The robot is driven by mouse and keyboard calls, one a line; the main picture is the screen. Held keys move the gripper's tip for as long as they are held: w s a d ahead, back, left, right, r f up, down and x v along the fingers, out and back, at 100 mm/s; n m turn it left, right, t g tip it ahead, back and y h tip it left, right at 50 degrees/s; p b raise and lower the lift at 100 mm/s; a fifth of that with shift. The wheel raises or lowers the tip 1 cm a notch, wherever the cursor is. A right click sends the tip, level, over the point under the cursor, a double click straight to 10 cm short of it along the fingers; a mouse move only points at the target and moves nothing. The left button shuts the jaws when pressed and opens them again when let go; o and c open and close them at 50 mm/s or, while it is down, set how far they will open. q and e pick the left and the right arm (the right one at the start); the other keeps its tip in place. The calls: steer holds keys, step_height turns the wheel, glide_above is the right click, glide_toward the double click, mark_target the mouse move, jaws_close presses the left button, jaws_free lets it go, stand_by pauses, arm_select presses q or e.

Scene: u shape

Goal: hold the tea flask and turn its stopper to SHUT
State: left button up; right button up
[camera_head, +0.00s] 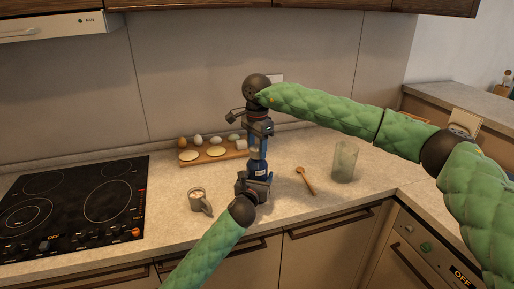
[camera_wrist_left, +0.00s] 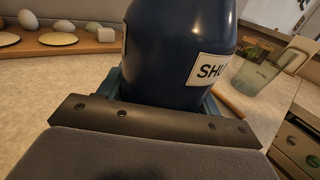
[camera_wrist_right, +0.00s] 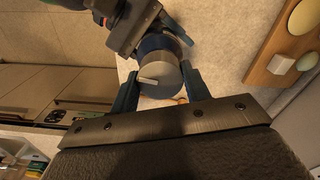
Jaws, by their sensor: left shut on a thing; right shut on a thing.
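The dark blue tea flask (camera_head: 258,168) stands upright on the counter. In the left wrist view the flask (camera_wrist_left: 175,50) shows a white label (camera_wrist_left: 208,69) reading "SHU", its end cut off by the curve. My left gripper (camera_head: 256,180) is shut on the flask's lower body. My right gripper (camera_head: 258,140) comes from above. In the right wrist view the grey round stopper (camera_wrist_right: 163,85), with a pale mark (camera_wrist_right: 149,81) on its top, sits between the fingers, and the gripper is shut on it. I cannot tell how the mark lines up with the label.
A wooden spoon (camera_head: 306,182) and a clear glass jar (camera_head: 344,162) are to the right. A wooden board (camera_head: 230,156) with eggs lies behind. A black hob (camera_head: 75,205) is at left.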

mark_target(257, 148)
steer(key=shift+w+d+n, duration=0.1)
steer(key=shift+n, duration=0.7)
steer(key=o, duration=1)
step_height(257, 148, up, 12)
